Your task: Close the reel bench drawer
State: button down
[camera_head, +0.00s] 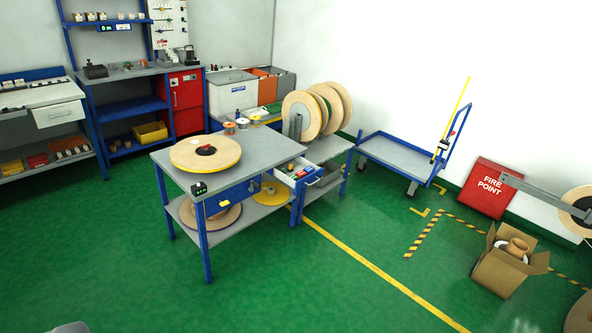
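The reel bench drawer (285,178) stands pulled out, with its open top showing several small coloured items inside. It sits by the right end of a grey-topped, blue-legged bench (262,150) that carries a flat wooden reel (205,153). A second grey bench top (328,148) with several upright reels (302,116) adjoins it behind. I cannot tell clearly which of the two benches the drawer slides into. My gripper is not in view, and nothing is seen touching the drawer.
Green floor is open in front of the benches and to their right, crossed by a yellow line (365,263). A blue trolley (397,154) stands behind right. An open cardboard box (497,272) is at the right. Workbenches and a red cabinet (186,101) line the back left.

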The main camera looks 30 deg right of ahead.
aim_at(298, 163)
jog(key=i, duration=1.7)
jog(key=z, duration=1.5)
jog(key=i, duration=1.7)
jog(key=u, duration=0.9)
